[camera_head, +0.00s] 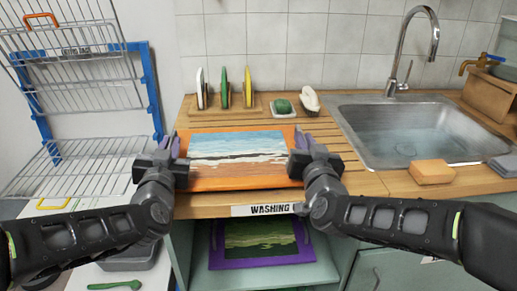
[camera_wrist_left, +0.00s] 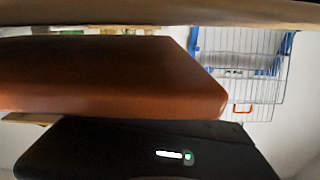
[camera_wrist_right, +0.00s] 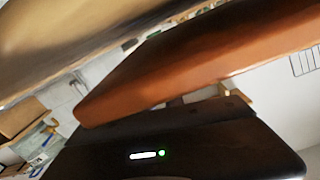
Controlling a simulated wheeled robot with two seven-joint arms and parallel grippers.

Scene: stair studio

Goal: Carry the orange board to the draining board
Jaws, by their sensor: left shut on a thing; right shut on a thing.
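The orange board (camera_head: 235,183) has an orange frame around a painted blue and white seascape. It is over the grooved wooden draining board (camera_head: 335,140) left of the sink; I cannot tell whether it touches the wood. My left gripper (camera_head: 172,158) is shut on its left edge, and my right gripper (camera_head: 303,152) is shut on its right edge. The orange board's side fills much of the left wrist view (camera_wrist_left: 100,75) and crosses the right wrist view (camera_wrist_right: 200,65). The fingertips are partly hidden by the grippers' own bodies.
A rack with coloured boards (camera_head: 225,103), a green sponge (camera_head: 283,106) and a white brush (camera_head: 309,100) stand behind. The sink (camera_head: 405,135) and an orange sponge (camera_head: 431,172) are right. A blue wire rack (camera_head: 152,95) stands left. A purple-framed board (camera_head: 262,262) is on the shelf below.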

